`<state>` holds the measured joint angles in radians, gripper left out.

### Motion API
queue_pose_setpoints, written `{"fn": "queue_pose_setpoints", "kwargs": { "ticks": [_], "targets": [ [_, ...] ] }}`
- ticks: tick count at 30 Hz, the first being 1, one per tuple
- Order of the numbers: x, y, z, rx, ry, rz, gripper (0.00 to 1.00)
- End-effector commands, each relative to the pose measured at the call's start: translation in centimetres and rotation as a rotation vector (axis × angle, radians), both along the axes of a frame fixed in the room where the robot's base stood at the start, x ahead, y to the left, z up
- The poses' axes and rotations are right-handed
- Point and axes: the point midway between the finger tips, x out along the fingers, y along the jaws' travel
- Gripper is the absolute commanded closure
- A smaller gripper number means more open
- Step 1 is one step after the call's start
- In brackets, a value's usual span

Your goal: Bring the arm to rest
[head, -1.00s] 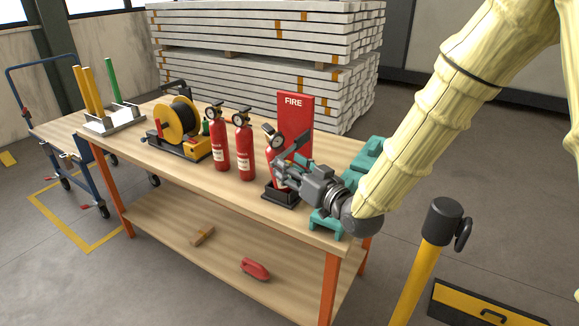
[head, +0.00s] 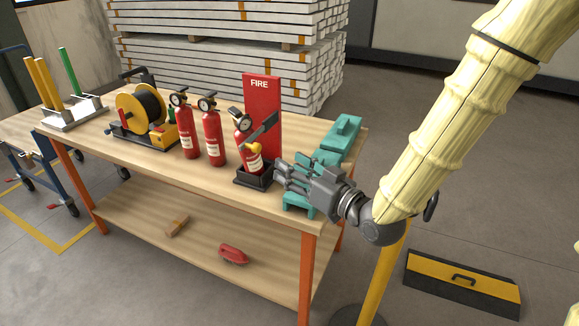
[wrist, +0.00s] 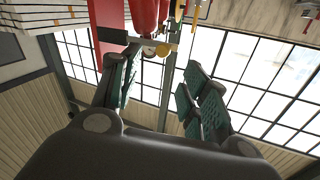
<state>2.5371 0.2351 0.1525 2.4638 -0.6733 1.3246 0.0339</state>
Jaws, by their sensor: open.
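My arm comes in from the upper right in the head view. My gripper (head: 285,172) is open and empty, over the right end of the workbench, to the right of a red fire extinguisher (head: 247,158). That extinguisher stands in a black holder (head: 252,178) in front of a red FIRE board (head: 262,98). There is a visible gap between the fingers and the extinguisher. In the wrist view the spread fingers (wrist: 155,90) show teal pads with nothing between them, and part of the red extinguisher (wrist: 146,15) shows beyond them.
Two more extinguishers (head: 213,138) and a yellow cable reel (head: 140,108) stand left on the workbench (head: 130,160). Teal blocks (head: 342,133) lie beside and below my gripper. A yellow post (head: 383,275) stands under my forearm.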

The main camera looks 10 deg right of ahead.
Motion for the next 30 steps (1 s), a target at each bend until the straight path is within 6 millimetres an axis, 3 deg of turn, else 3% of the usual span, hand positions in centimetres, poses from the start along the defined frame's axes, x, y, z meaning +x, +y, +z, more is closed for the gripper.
{"fn": "queue_pose_setpoints", "kwargs": {
  "ticks": [6,10,14,20,26,30],
  "targets": [
    [0.0,0.0,-0.3,-0.003,0.007,-0.003,0.55],
    [0.1,-0.5,-2.8,-0.027,0.067,-0.024,0.55],
    [-0.4,-1.6,-8.2,-0.079,0.194,-0.067,0.55],
    [-2.6,-3.9,-17.2,-0.174,0.416,-0.139,0.55],
    [-6.2,-6.1,-24.8,-0.259,0.617,-0.197,0.55],
    [-9.7,-7.9,-29.8,-0.325,0.766,-0.238,0.55]
  ]
}}
